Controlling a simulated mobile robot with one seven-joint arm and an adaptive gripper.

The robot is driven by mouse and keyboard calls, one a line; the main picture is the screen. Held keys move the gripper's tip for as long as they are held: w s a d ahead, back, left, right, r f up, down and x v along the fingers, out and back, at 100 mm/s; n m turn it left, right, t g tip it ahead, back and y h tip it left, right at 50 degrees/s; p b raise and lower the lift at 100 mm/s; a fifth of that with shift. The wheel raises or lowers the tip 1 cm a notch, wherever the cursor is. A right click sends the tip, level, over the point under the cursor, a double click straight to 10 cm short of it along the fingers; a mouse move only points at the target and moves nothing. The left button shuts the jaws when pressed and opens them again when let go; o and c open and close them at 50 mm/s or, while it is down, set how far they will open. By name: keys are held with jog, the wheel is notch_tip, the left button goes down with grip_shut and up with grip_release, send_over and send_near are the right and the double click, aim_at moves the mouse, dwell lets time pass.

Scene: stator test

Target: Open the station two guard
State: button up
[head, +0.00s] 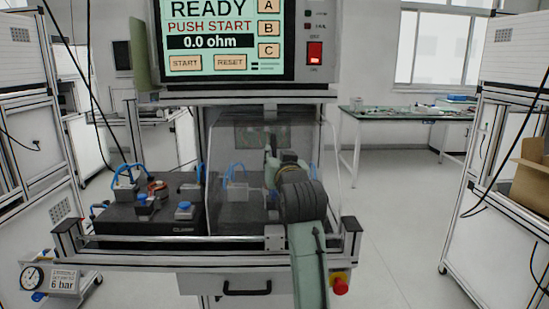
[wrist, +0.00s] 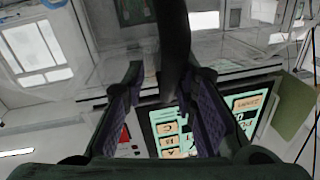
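The clear station two guard (head: 226,150) stands over the right-hand station of the test bench, and the fixture shows through it. My gripper (head: 271,152) is in front of the guard, at its upper middle, with my forearm rising from below. In the wrist view the two fingers of my gripper (wrist: 165,75) with purple pads stand apart. A thick dark bar (wrist: 173,40) reaches down between them, nearer the right finger; I cannot tell whether it touches or is the guard's handle. Clear panel edges cross the wrist view. My wrist hides part of the guard in the head view.
The screen (head: 222,35) above reads READY, PUSH START, 0.0 ohm. The left-hand station (head: 150,215) is uncovered, with clamps and blue tubes. A front rail (head: 180,239) runs along the bench. A red knob (head: 340,286) sits below right. Floor to the right is clear.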

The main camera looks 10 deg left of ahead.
jog(key=shift+o, duration=0.3)
jog(key=shift+a, duration=0.15)
jog(key=shift+s, duration=0.2)
jog(key=v, duration=1.1)
jog(key=shift+s+d, duration=0.2)
jog(key=shift+s, duration=0.1)
